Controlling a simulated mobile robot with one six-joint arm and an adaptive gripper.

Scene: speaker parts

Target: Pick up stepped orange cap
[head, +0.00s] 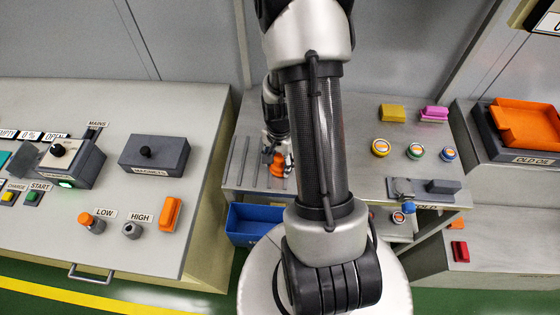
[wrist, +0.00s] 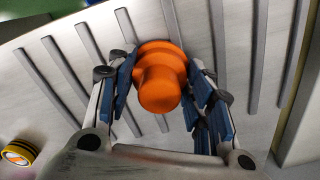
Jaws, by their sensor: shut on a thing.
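The stepped orange cap (wrist: 160,78) sits between the blue-padded fingers of my gripper (wrist: 162,88) in the wrist view. It has a wide base and a narrower round top. My gripper is shut on it, with a finger on each side. In the head view the cap (head: 278,165) is small, over the slotted part of the table, with my gripper (head: 276,156) around it. My arm hides part of that area. I cannot tell whether the cap touches the slotted surface.
The slotted surface (wrist: 60,100) lies around the cap. A yellow-and-black round part (wrist: 18,153) is at the wrist view's lower left. Yellow (head: 392,113) and pink (head: 434,114) blocks stand to the right. A blue bin (head: 250,222) is below the table's front edge.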

